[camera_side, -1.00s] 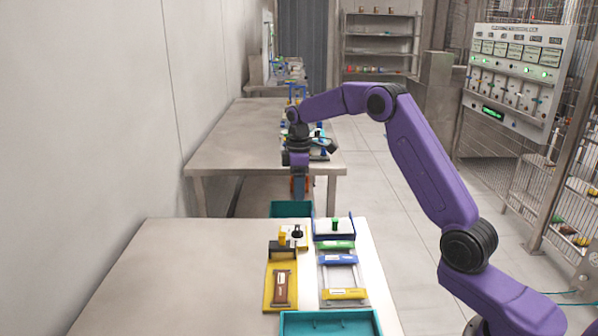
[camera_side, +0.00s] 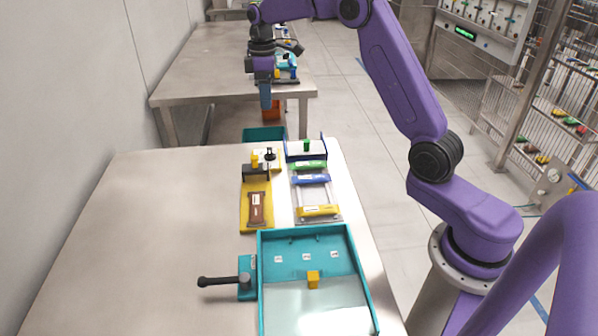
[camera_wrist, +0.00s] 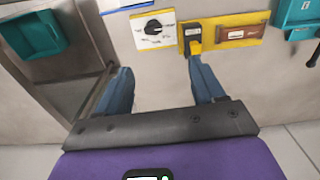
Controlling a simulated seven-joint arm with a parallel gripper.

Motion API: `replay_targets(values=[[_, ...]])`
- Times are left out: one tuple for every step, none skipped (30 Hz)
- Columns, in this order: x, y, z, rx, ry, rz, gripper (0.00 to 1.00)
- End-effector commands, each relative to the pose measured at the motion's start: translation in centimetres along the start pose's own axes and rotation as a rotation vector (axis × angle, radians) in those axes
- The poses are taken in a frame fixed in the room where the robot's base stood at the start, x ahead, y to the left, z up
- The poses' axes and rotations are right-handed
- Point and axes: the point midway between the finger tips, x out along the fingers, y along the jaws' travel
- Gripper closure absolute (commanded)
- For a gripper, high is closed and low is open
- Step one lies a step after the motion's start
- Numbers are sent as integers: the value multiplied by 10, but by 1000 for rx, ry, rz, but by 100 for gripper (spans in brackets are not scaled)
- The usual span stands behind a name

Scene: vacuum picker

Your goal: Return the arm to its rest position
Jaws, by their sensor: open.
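My gripper (camera_side: 265,98) hangs from the purple arm, pointing down, beyond the far end of the near table in the side view. Its blue fingers look empty. In the wrist view my gripper (camera_wrist: 162,80) shows two blue fingers spread wide apart with nothing between them. Past the fingers lie a white plate with a black knob (camera_wrist: 154,29) and a yellow board (camera_wrist: 240,30) with a black block and yellow peg. The fingers appear clear of both.
The near steel table (camera_side: 150,230) holds a large teal tray (camera_side: 371,290) with a yellow cube (camera_side: 313,279), a black-handled lever (camera_side: 217,282) and a rack of coloured bars (camera_side: 312,178). A teal bin (camera_side: 263,134) is at the far end. The table's left side is bare.

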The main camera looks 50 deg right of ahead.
Motion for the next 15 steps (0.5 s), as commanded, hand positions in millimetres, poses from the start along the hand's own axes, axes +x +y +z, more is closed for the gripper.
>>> replay_targets(values=[[-3, -13, -6, -12, 2, 1, 32], [-4, -21, -9, -19, 2, 2, 32], [-7, -34, -12, -25, 3, 2, 32], [-8, -45, -15, -33, 3, 2, 32], [-9, -56, -17, -39, 3, 2, 32], [-11, -70, -20, -47, 5, 3, 32], [-12, -81, -21, -53, 5, 3, 32], [-13, -92, -22, -59, 5, 3, 32], [-14, -106, -22, -66, 7, 4, 32], [-15, -118, -22, -73, 7, 4, 32], [-16, -129, -21, -79, 7, 3, 32], [-17, -143, -19, -86, 8, 4, 32], [-17, -154, -18, -92, 9, 4, 32], [-18, -165, -16, -99, 9, 4, 32], [-18, -179, -12, -106, 10, 4, 32]])
